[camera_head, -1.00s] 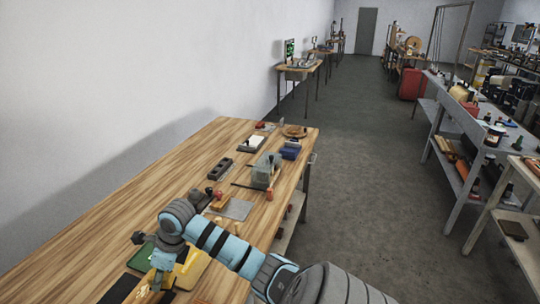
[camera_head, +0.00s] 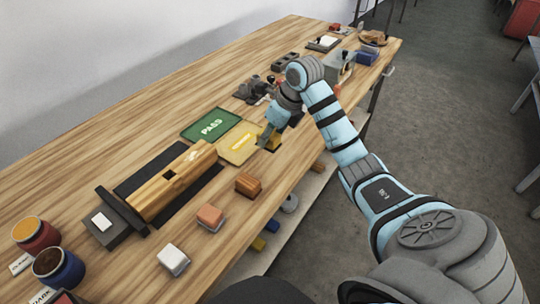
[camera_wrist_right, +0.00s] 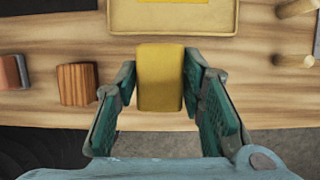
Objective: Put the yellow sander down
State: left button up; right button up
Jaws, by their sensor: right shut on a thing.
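My right gripper (camera_head: 268,138) is over the front edge of the wooden bench, beside the yellow tray (camera_head: 236,152). In the right wrist view the gripper (camera_wrist_right: 160,72) is shut on the yellow sander (camera_wrist_right: 160,80), a plain yellow block between its green-padded fingers. The sander shows just on the near side of the tray (camera_wrist_right: 220,28), over the bench's front strip; whether it touches the wood I cannot tell. In the head view the gripper mostly hides the sander. My left gripper is not in view.
A brown block (camera_head: 249,184), an orange block (camera_head: 210,217) and a white block (camera_head: 173,260) stand along the front edge. A green PASS mat (camera_head: 211,125) and a long wooden piece (camera_head: 172,182) lie behind. Two paint pots (camera_head: 36,235) (camera_head: 58,268) stand at the near left.

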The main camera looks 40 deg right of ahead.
aim_at(278, 138)
notch_tip(278, 138, down, 6)
jog(key=shift+f, duration=0.15)
jog(key=shift+f+b, duration=0.1)
jog(key=shift+b, duration=0.2)
jog(key=o, duration=1)
jog(key=p+v, duration=0.1)
jog(key=v, duration=1.1)
jog(key=shift+s+p, duration=0.1)
jog(key=shift+p, duration=0.25)
